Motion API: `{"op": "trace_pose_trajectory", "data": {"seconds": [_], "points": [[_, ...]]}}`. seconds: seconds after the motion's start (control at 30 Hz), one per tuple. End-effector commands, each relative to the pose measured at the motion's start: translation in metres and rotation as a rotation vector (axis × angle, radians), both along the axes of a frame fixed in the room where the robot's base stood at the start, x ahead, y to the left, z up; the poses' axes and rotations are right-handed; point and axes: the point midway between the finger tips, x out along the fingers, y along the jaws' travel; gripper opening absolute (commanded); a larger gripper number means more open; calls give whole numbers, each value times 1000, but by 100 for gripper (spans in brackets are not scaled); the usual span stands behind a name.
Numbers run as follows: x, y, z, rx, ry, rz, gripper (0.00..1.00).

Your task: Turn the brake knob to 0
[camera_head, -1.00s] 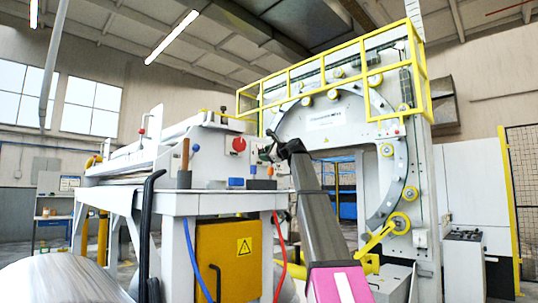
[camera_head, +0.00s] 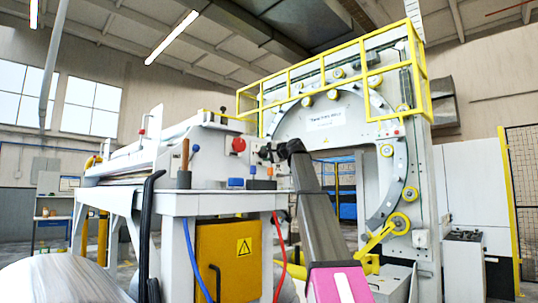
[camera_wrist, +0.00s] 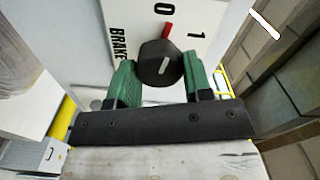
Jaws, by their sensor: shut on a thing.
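The brake knob (camera_wrist: 158,64) is a round black knob with a short pale line on its face. It sits on a white label plate (camera_wrist: 205,12) marked "0", "1" and "BRAKE". A red mark at the knob's upper edge points up, slightly right, close to the "0" and left of the "1". My gripper (camera_wrist: 159,68) has its green fingers on both sides of the knob and is shut on it. In the head view my gripper (camera_head: 268,152) is at the white machine's end panel, and the knob cannot be made out there.
A red round button (camera_head: 238,145) is on the panel left of my gripper. A wooden-handled tool (camera_head: 185,155) and blue-topped items stand on the machine table (camera_head: 215,203) below. The large ring machine (camera_head: 420,190) with yellow rails stands behind to the right.

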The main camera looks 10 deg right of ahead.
Motion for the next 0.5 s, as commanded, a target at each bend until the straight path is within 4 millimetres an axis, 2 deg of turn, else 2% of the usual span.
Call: {"op": "trace_pose_trajectory", "data": {"seconds": [0.5], "points": [[1,-1,2,-187,-139,-4,22]]}}
